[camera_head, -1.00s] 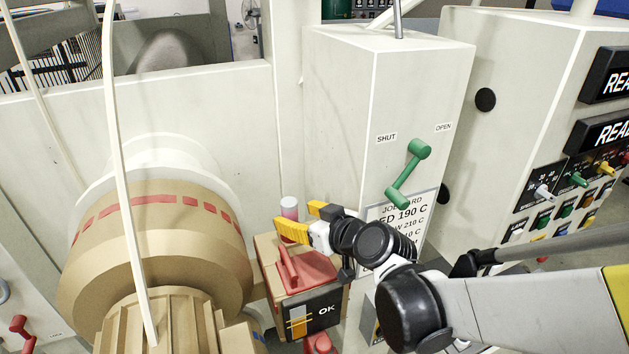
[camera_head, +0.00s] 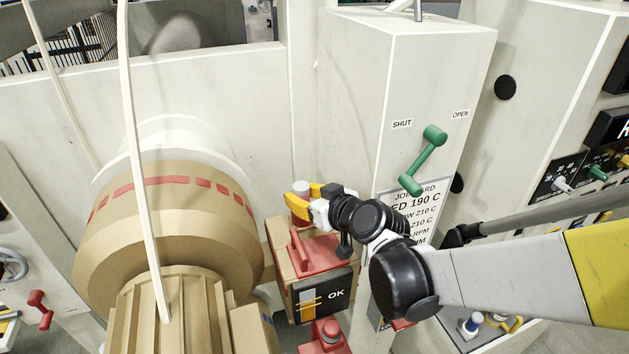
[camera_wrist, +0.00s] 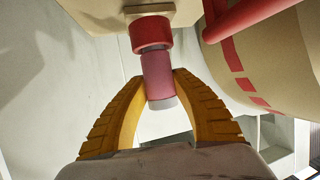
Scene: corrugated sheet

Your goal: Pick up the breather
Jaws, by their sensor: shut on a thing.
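The breather (camera_wrist: 158,78) is a small pink cylinder with a pale grey cap. In the wrist view it stands end to end with a red collar (camera_wrist: 151,33) on the tan box and appears to touch it. My gripper (camera_wrist: 153,84) has one yellow finger on each side of the breather and is shut on it. In the head view the breather's pale cap (camera_head: 301,187) shows above my yellow fingers (camera_head: 302,203). The fingers hide most of its pink body there.
The tan box (camera_head: 284,262) has a red handle (camera_head: 301,250) and a dark OK panel (camera_head: 321,296). A large tan drum (camera_head: 170,225) stands close on the left. A pale cabinet with a green lever (camera_head: 423,160) stands behind my arm.

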